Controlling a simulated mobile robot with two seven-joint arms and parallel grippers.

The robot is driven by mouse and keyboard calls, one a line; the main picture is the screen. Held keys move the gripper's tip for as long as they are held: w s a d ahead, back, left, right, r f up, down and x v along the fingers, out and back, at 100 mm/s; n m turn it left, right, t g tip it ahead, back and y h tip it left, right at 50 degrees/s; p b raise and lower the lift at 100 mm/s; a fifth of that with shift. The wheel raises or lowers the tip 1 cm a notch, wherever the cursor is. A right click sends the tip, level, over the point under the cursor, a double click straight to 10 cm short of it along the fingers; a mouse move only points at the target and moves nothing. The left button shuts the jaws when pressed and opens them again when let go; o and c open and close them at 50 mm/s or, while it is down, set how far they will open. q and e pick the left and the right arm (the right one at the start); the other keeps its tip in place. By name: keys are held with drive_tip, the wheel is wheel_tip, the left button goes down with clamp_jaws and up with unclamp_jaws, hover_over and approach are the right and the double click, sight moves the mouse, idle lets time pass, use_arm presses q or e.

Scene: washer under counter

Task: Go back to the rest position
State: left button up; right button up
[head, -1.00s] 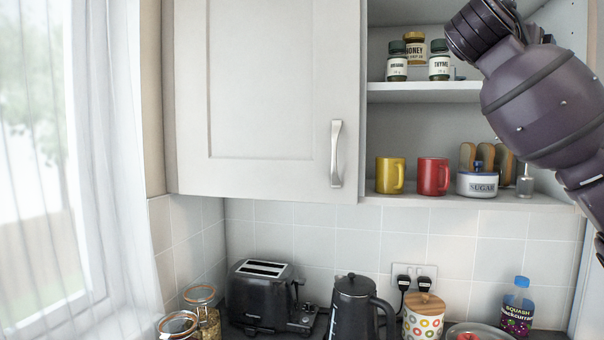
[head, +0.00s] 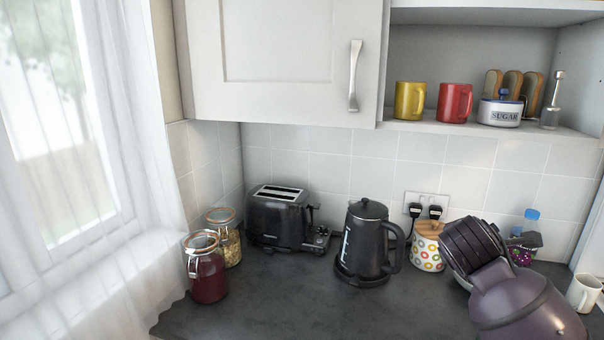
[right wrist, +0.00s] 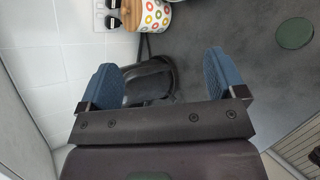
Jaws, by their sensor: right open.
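My right arm (head: 515,300) is low at the right of the head view, over the worktop and in front of the spotted canister. Its fingers cannot be made out clearly there. In the right wrist view my right gripper (right wrist: 163,78) has its two blue fingers wide apart. Nothing is held between them. A dark rounded thing (right wrist: 150,82) shows beyond and between the fingers; I cannot tell what it is. My left gripper is in neither view.
On the worktop (head: 270,310) stand glass jars (head: 207,278), a toaster (head: 280,217), a kettle (head: 366,245), a spotted canister (head: 428,246) and a white mug (head: 584,292). Mugs (head: 454,103) and a sugar pot (head: 500,111) stand on the shelf above. The front worktop is clear.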

drive_tip(key=s+a+f+m+g+y, duration=0.15)
drive_tip(key=s+f+m, duration=0.25)
drive_tip(key=s+f, duration=0.55)
drive_tip(key=s+a+f+m+g+y, duration=0.2)
drive_tip(key=s+f+m, duration=0.5)
drive_tip(key=s, duration=0.6)
drive_tip(key=s+a+f+m+g+y, duration=0.1)
drive_tip(key=s+f+m+g+y, duration=0.1)
drive_tip(key=s+f+m, duration=0.8)
drive_tip(key=w+f+n+t, duration=0.4)
drive_tip(key=w+f+t, duration=0.1)
drive_tip(key=f+t, duration=0.2)
drive_tip(key=shift+f+t+y, duration=0.3)
drive_tip(key=shift+t+y, duration=0.15)
drive_tip(key=shift+t, duration=0.2)
drive_tip(key=shift+a, duration=0.1)
drive_tip(key=shift+c, duration=0.3)
